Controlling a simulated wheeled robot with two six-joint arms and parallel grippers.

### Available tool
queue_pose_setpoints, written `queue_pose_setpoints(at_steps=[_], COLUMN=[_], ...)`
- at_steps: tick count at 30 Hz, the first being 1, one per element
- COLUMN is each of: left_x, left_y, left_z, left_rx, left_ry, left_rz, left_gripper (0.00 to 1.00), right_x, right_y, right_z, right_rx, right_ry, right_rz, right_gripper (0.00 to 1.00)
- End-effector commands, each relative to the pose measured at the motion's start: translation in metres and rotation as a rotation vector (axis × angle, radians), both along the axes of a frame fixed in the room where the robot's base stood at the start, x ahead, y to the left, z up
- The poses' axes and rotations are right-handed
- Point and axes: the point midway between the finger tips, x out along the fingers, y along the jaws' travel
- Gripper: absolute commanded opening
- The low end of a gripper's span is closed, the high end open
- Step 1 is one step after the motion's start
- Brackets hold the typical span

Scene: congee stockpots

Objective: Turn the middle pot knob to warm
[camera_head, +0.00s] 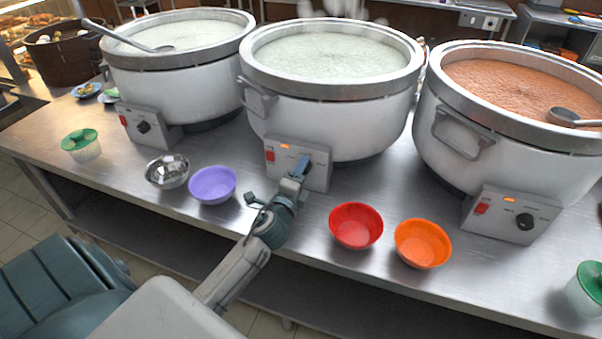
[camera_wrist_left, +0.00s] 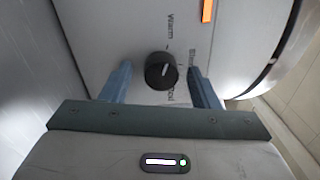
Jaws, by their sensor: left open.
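The middle pot (camera_head: 330,118) is white with pale green-white congee. Its control box (camera_head: 283,165) has a red switch and a lit orange light on its front. My left gripper (camera_head: 303,164) is at this box and hides the knob in the head view. In the left wrist view the round black knob (camera_wrist_left: 161,71) sits between my two open fingers, with a gap on each side. The knob has a short slanted white mark. Labels including Warm (camera_wrist_left: 170,27) are printed around it; I cannot tell which one the mark selects. My right gripper is not in view.
A metal bowl (camera_head: 167,171) and a purple bowl (camera_head: 213,185) stand left of my left arm. Red (camera_head: 356,226) and orange (camera_head: 423,244) bowls stand right of it. The left pot (camera_head: 180,85) and right pot (camera_head: 515,140) flank the middle one on the steel table (camera_head: 120,170).

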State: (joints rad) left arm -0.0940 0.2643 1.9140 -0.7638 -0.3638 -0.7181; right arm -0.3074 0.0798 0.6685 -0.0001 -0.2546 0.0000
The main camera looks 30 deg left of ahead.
Motion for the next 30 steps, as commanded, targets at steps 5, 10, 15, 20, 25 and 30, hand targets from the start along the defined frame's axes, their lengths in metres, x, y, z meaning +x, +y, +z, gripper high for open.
queue_pose_setpoints(at_steps=[5,10,15,20,25,30], left_x=[-0.006,-0.031,-0.065,-0.09,-0.103,-0.106], left_y=[-0.001,-0.007,-0.015,-0.02,-0.023,-0.024], left_z=[-0.002,-0.005,-0.007,-0.007,-0.006,-0.005], left_rx=[0.001,0.001,0.001,0.0,0.0,0.0], left_ry=[0.001,0.001,0.002,0.0,0.0,0.001], left_rz=[0.0,-0.001,-0.001,-0.001,0.0,0.0], left_gripper=[0.55,0.55,0.55,0.55,0.55,0.55], right_x=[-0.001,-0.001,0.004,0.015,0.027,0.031], right_y=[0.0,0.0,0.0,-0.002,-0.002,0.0], right_z=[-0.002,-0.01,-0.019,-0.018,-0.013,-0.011], right_rx=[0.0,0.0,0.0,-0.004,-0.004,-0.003], right_ry=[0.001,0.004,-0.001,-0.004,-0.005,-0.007], right_rz=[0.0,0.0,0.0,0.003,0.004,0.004], right_gripper=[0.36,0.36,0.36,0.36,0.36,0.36])
